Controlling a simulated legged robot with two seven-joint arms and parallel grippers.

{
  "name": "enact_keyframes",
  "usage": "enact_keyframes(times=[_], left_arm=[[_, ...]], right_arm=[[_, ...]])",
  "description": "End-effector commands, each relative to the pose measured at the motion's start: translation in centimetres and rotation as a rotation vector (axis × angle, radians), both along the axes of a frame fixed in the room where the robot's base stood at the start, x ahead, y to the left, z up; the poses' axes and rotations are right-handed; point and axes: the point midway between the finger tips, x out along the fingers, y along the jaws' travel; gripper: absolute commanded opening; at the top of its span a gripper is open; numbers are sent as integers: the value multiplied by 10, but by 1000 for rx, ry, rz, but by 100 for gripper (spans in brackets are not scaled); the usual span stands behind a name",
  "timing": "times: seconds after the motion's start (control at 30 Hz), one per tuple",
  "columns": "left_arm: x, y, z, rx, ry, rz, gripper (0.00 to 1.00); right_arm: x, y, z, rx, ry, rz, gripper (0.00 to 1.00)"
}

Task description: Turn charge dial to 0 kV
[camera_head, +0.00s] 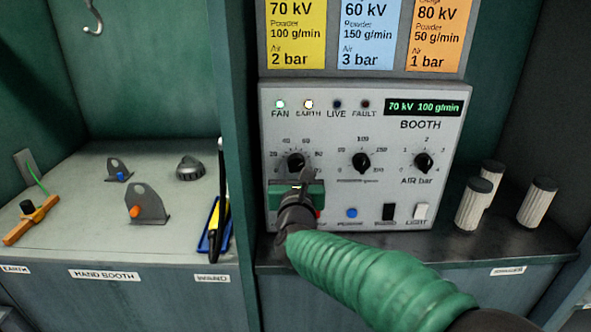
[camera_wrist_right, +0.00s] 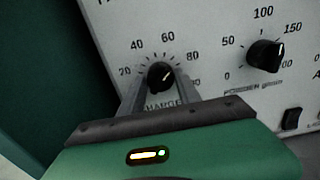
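The charge dial (camera_head: 296,160) is a black round knob with a white pointer mark on the grey booth panel. In the right wrist view the dial (camera_wrist_right: 160,76) has its mark towards the upper right, between 60 and 80. My right gripper (camera_head: 303,175) is at the panel from below. In its wrist view the two grey fingers of the right gripper (camera_wrist_right: 161,82) stand on either side of the dial, tips close to its sides. Whether they press on it I cannot tell. The lettering under the dial is partly hidden. My left gripper is not in view.
The powder dial (camera_head: 361,162) and the air dial (camera_head: 424,161) are to the right. The display (camera_head: 423,107) reads 70 kV 100 g/min. White ribbed cylinders (camera_head: 473,204) stand on the right ledge. A hand booth bench (camera_head: 90,225) with small parts is at left.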

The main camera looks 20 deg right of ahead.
Motion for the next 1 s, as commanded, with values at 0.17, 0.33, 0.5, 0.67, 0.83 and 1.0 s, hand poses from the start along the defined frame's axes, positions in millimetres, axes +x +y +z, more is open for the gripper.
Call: enact_keyframes(times=[0.17,0.33,0.5,0.67,0.83,1.0], left_arm=[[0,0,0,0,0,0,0],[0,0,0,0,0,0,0],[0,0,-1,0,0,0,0],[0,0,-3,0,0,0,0],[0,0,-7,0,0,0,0],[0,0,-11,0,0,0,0]], right_arm=[[0,1,0,-1,0,2,14],[0,1,0,-1,1,1,0],[0,1,-1,-11,4,1,0],[0,1,-1,-54,17,2,0],[0,0,-2,-147,45,2,0],[0,0,-2,-283,84,1,0]])
